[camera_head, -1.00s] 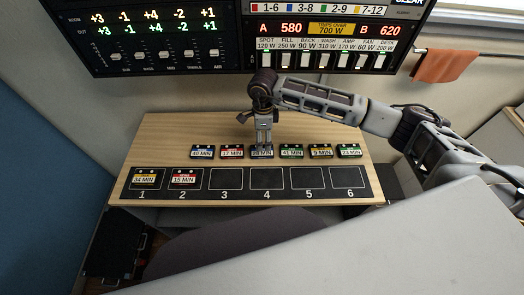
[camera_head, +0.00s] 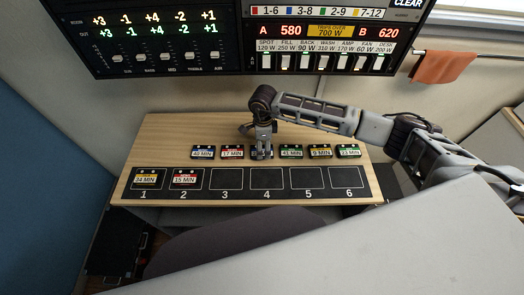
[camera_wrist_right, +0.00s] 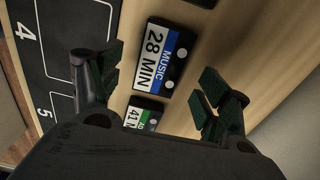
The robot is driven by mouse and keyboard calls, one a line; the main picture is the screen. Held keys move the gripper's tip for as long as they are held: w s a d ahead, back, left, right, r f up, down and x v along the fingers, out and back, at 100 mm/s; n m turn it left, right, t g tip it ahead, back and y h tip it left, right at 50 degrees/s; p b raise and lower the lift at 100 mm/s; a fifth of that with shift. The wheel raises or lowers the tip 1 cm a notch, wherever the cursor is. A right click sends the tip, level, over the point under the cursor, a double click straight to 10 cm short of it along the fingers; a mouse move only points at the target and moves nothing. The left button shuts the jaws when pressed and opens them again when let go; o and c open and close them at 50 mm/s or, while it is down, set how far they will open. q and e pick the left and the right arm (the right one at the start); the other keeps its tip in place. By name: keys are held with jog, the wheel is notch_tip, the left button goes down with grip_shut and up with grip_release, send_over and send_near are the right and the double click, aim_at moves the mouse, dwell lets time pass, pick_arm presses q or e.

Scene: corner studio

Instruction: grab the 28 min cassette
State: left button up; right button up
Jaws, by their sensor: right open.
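The 28 MIN cassette (camera_wrist_right: 161,57) has a blue-and-white MUSIC label and lies on the wooden desk. In the head view it is third in the back row, mostly hidden by my right gripper (camera_head: 262,151). In the right wrist view, the open fingers of this gripper (camera_wrist_right: 158,82) stand on either side of it, with gaps to both sides. I cannot tell how high the fingertips are above the desk. My left gripper is not in view.
A 17 MIN cassette (camera_head: 232,152) and a 41 MIN cassette (camera_head: 291,152) flank it closely. The front numbered strip (camera_head: 208,196) holds yellow (camera_head: 148,178) and red (camera_head: 185,177) cassettes in slots 1 and 2; slots 3 to 6 are empty. Control panels hang behind.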

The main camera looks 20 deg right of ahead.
jog(key=shift+f, duration=1.3)
jog(key=c, duration=1.1)
jog(key=shift+r+b, duration=0.6)
jog(key=shift+r, duration=4.45)
